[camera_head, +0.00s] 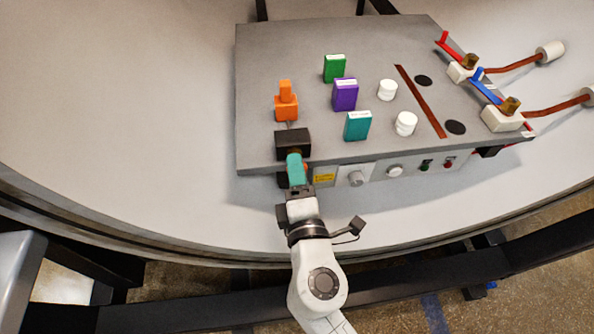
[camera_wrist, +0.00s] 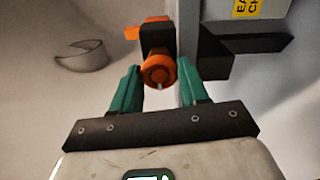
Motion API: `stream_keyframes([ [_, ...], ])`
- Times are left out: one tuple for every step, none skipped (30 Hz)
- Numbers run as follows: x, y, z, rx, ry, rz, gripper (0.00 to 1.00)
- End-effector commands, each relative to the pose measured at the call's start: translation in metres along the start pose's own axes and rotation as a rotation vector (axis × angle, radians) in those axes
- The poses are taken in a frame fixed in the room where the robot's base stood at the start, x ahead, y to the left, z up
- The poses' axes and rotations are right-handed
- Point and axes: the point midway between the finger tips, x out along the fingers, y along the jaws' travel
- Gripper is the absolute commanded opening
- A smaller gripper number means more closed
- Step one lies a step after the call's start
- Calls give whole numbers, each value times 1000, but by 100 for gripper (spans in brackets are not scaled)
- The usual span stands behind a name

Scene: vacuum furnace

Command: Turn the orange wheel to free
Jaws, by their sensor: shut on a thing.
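The orange wheel (camera_wrist: 158,72) is a small round knob on a black valve body (camera_wrist: 158,38), which sits at the left front corner of the grey panel. In the wrist view my gripper (camera_wrist: 160,68) has one teal finger on each side of the wheel, and it is shut on the wheel. In the head view my gripper (camera_head: 294,158) reaches the front of the black block (camera_head: 292,140), and only a sliver of orange shows beside the teal fingers. An orange fitting (camera_head: 286,108) stands upright on the panel behind the block.
The grey panel (camera_head: 265,60) carries green (camera_head: 334,69), purple (camera_head: 345,95) and teal (camera_head: 357,126) blocks and white knobs (camera_head: 405,124). Red (camera_head: 449,45) and blue (camera_head: 485,91) levers are at the right. The round table (camera_head: 120,130) is clear on the left.

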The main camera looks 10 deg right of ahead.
Motion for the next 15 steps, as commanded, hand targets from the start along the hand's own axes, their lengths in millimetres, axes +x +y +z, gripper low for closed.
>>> stream_keyframes([
  [-1, -1, -2, -18, 4, -2, 14],
  [-1, -1, -2, -27, 5, -2, 14],
  [-1, -1, -2, -38, 5, -2, 14],
  [-1, -1, -2, -45, 5, -2, 14],
  [-1, -1, -2, -52, 5, -2, 14],
  [-1, -1, -2, -59, 5, -2, 14],
  [-1, -1, -2, -62, 5, -2, 14],
  [-1, -2, -2, -66, 5, -2, 14],
  [-1, -2, -2, -69, 5, -2, 14],
  [-1, -2, -2, -71, 5, -2, 14],
  [-1, -2, -2, -73, 5, -2, 14],
  [-1, -2, -2, -74, 5, -2, 14],
  [-1, -2, -2, -75, 5, -2, 14],
  [-1, -2, -2, -75, 5, -2, 14],
  [-1, -2, -2, -75, 5, -2, 14],
])
